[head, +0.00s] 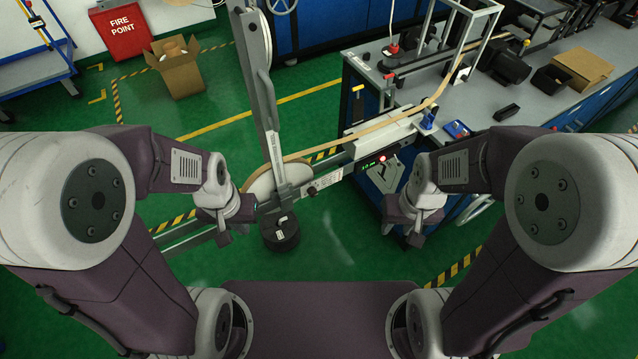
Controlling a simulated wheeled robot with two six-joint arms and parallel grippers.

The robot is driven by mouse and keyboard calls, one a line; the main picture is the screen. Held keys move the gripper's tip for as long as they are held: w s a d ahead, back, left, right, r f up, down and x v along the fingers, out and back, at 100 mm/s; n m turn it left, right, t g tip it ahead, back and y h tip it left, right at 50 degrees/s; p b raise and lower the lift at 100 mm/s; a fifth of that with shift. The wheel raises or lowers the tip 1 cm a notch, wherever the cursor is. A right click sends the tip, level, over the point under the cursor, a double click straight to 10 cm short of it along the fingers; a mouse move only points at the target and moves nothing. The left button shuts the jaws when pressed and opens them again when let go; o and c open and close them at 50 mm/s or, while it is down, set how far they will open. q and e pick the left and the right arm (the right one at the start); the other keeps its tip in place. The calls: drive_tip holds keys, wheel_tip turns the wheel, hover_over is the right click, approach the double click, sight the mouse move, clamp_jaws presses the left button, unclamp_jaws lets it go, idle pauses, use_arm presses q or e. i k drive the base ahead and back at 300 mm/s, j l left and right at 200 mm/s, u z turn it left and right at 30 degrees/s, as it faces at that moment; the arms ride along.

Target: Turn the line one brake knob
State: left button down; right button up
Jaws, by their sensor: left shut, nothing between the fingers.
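A payoff stand (266,110) with a pale tape reel (262,184) stands in the middle of the head view. A small dark knob (312,191) sits on its rail, right of the reel. A black round part (281,236) with a pale label sits below the reel. I cannot tell for certain which of these is the line one brake knob. My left gripper (222,239) is shut and empty, left of the black round part and apart from it. My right gripper (415,239) hangs right of the stand, apart from both parts; its fingers are too small to read.
Tan tape (375,126) runs from the reel to the grey workbench (440,95) at upper right. A cardboard box (176,68) stands on the green floor at upper left.

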sight(312, 191)
drive_tip(key=k+l, duration=0.8)
